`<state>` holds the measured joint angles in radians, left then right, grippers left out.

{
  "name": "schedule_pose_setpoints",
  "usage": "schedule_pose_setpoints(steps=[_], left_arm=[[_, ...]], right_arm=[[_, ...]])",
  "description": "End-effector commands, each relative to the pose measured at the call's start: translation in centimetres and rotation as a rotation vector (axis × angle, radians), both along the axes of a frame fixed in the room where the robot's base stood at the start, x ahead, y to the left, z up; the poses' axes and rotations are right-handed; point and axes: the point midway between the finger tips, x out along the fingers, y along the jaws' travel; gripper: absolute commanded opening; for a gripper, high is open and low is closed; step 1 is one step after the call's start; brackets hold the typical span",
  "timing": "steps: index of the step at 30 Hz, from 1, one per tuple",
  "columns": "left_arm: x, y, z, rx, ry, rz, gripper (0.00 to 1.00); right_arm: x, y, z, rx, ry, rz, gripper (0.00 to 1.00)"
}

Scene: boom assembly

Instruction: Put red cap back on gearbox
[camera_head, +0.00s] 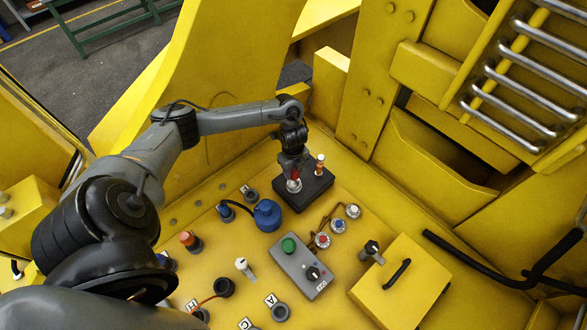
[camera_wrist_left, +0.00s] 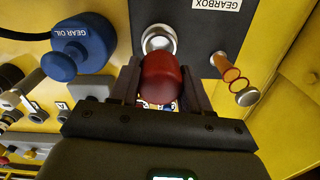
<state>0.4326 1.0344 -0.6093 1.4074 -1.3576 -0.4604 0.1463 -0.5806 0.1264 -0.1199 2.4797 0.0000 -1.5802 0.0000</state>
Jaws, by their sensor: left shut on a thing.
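My left gripper (camera_wrist_left: 160,88) is shut on the red cap (camera_wrist_left: 159,77), which shows between its two fingers in the left wrist view. The cap is just beside a round silver fitting (camera_wrist_left: 158,38) on the dark gearbox plate (camera_wrist_left: 196,70). I cannot tell whether cap and fitting touch. In the head view the left gripper (camera_head: 292,172) points down over the left part of the black gearbox block (camera_head: 312,190), with a bit of red at its tips. My right gripper is not in view.
An orange and silver dipstick-like part (camera_wrist_left: 232,78) stands on the gearbox. A blue gear oil cap (camera_head: 267,213) sits left of it. A grey control box (camera_head: 298,266) with a green button and several knobs lie nearer. A yellow raised box (camera_head: 400,284) is at the right.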

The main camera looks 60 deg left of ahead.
Motion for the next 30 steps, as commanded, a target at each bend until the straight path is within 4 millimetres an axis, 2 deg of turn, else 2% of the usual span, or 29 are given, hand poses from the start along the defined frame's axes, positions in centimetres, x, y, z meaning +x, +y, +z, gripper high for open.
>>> schedule_pose_setpoints(steps=[1,6,15,30], left_arm=[[0.0,0.0,-0.9,0.000,0.000,0.000,0.17],[0.0,0.0,-2.4,0.000,0.000,0.000,0.17],[0.0,0.0,-4.3,0.000,0.000,0.001,0.17],[0.0,0.0,-4.8,0.000,0.000,0.000,0.17]], right_arm=[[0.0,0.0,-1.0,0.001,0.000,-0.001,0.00],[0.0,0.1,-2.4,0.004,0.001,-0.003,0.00],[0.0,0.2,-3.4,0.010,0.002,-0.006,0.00],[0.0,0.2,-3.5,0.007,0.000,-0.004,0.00]])
